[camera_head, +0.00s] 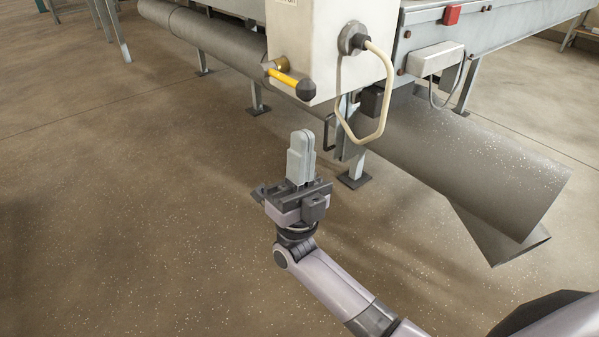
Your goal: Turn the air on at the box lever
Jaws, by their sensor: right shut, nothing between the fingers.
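The box (318,45) is a pale grey cabinet at the top middle of the head view, its top cut off by the frame. Its lever (287,76) is yellow with a black knob at the right end and a brass pivot at the left. The lever lies nearly level, tilted slightly down to the right, on the lower front of the box. My right gripper (303,134) is shut and empty, fingers pointing up in the picture, apart from the lever and below it in view. My left gripper is not in view.
A cream hose (383,100) loops down from a round fitting on the box, right of the lever. A large grey pipe (480,165) runs beneath the bench. A red button (451,15) sits on the bench rail (500,28).

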